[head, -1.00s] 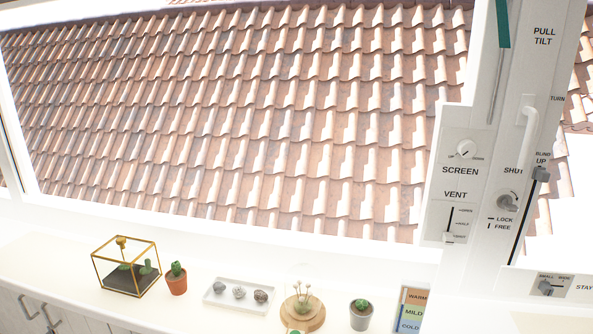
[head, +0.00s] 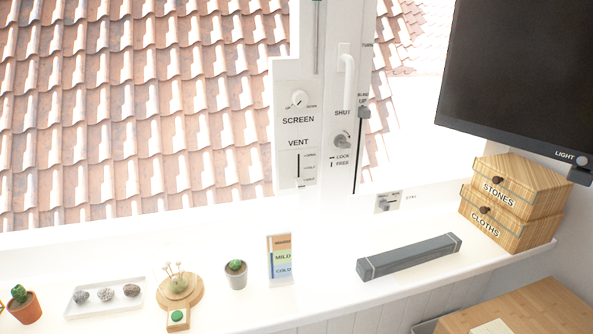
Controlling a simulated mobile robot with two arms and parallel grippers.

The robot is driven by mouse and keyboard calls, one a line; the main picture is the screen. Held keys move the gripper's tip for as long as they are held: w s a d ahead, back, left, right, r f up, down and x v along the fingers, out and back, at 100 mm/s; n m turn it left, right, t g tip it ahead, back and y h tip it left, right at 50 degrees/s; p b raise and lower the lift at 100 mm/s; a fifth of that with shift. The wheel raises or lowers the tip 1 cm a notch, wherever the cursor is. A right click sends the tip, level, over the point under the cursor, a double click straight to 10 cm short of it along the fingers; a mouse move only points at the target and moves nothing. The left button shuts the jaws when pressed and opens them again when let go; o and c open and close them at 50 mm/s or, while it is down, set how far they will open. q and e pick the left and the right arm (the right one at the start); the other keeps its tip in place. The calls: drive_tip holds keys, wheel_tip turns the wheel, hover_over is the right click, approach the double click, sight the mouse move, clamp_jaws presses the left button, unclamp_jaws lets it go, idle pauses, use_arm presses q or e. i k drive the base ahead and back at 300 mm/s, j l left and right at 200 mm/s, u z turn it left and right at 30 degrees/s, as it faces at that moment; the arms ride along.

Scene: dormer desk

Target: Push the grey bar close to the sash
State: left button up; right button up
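The grey bar (head: 408,257) lies on the white sill in the head view, right of the middle. It is long and dark grey, with a pale band near each end, and lies at a slant with its right end farther back. The white sash frame (head: 325,205) stands behind and to the left of it, with a clear strip of sill between them. Its handle (head: 348,80) and SHUT knob (head: 342,139) show on the upright. Neither of my grippers is in view.
A colour card (head: 281,260) and a potted cactus (head: 236,275) stand left of the bar. Two wooden boxes, STONES (head: 522,183) and CLOTHS (head: 495,218), are stacked at its right. A stay lever (head: 386,203) sits behind it. A wooden desk (head: 535,310) is below.

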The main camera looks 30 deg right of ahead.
sight(368, 268)
drive_tip(key=z, duration=1.7)
